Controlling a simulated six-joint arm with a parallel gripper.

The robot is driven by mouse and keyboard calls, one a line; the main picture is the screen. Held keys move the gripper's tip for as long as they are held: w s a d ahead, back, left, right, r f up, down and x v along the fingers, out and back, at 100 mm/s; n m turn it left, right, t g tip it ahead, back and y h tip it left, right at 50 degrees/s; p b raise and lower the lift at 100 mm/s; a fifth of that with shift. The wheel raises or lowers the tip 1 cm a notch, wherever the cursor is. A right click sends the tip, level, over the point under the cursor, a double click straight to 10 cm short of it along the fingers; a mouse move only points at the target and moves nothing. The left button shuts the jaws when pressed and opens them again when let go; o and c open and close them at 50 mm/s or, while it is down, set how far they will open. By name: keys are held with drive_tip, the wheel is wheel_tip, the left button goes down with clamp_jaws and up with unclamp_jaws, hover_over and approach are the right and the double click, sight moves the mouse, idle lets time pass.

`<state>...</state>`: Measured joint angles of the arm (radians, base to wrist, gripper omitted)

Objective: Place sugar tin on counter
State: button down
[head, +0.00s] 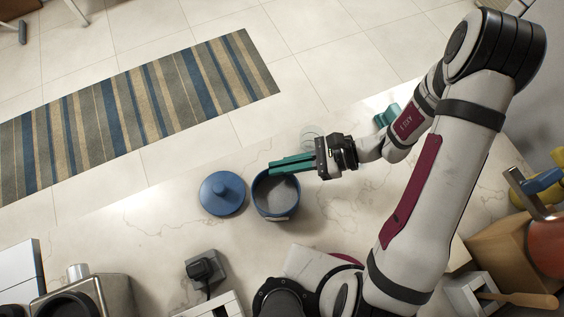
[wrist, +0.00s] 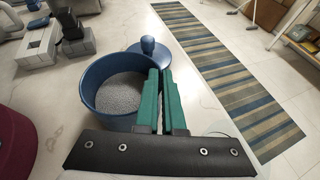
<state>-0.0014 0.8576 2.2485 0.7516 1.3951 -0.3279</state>
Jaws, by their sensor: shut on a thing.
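The sugar tin (head: 263,207) is a round blue tin, open at the top, with pale grains inside. It stands upright over the pale marble counter (head: 140,235); I cannot tell whether its base touches the counter. My gripper (head: 273,168) comes from the right, with its green fingers shut on the tin's rim at the far side. In the wrist view the tin (wrist: 97,108) is at the left, and the gripper fingers (wrist: 161,75) close on its wall. The tin's blue knobbed lid (head: 222,193) lies apart, left of the tin; it also shows in the wrist view (wrist: 149,47).
A power outlet block with a black plug (head: 204,270) is on the counter below the lid. A metal appliance (head: 105,295) stands at the lower left. A wooden box (head: 500,245) with utensils is at the right. A teal object (head: 385,115) sits behind my wrist. Counter left of the lid is clear.

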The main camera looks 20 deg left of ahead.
drive_tip(key=c, duration=1)
unclamp_jaws()
